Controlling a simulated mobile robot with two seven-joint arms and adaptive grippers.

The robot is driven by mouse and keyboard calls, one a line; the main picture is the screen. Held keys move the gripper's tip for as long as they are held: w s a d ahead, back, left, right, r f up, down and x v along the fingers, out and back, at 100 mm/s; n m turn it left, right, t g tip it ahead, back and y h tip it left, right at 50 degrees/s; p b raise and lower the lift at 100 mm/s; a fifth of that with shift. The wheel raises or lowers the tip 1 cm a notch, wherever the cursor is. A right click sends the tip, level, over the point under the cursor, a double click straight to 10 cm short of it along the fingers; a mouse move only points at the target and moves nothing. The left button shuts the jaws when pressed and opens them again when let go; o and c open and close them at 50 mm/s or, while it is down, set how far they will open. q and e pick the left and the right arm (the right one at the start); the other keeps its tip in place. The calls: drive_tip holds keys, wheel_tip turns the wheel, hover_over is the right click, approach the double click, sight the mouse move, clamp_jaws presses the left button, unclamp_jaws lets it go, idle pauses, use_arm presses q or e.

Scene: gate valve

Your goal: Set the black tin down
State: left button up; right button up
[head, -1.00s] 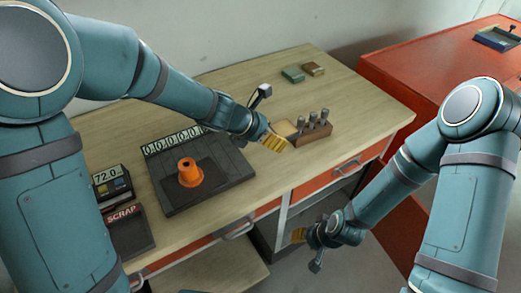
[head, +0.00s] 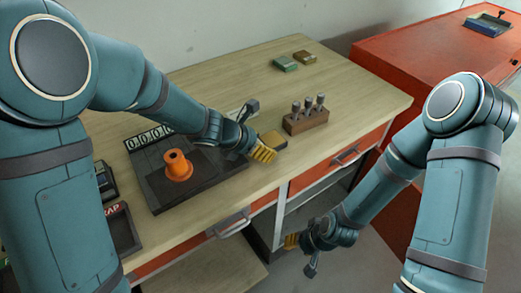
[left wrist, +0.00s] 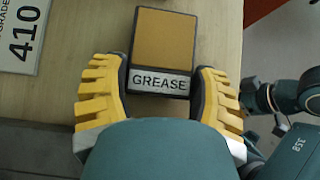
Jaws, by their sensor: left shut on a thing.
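The black tin (left wrist: 165,50) has dark sides, an ochre top and a white GREASE label facing my gripper in the left wrist view. In the head view the tin (head: 272,140) is over the wooden bench, right of the dark tray. My left gripper (left wrist: 158,90) is shut on it, one yellow finger on each side. The left gripper also shows in the head view (head: 263,153). I cannot tell whether the tin's underside touches the bench. My right gripper (head: 291,241) hangs low in front of the bench; its finger opening is unclear.
The dark tray (head: 205,187) holds an orange flanged part (head: 177,167). A wooden block with several upright pegs (head: 305,122) stands right of the tin. A white 410 card (left wrist: 20,32) lies to its left. Two small boxes (head: 285,64) sit at the back. Bench front edge is near.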

use_arm(q)
drive_tip(key=shift+f, duration=0.1)
drive_tip(key=o, duration=1.4)
drive_tip(key=shift+f, duration=0.1)
drive_tip(key=shift+c, duration=0.2)
drive_tip(key=shift+a+r, duration=0.1)
drive_tip(key=shift+r, duration=0.2)
drive_tip(key=p+v, duration=0.5)
drive_tip(key=v, duration=0.5)
drive_tip(key=shift+s+a+r, duration=0.15)
drive_tip(key=shift+s+r, duration=0.05)
drive_tip(key=shift+s+a+r, duration=0.25)
drive_tip(key=shift+s+a, duration=0.05)
drive_tip(key=shift+a, duration=0.05)
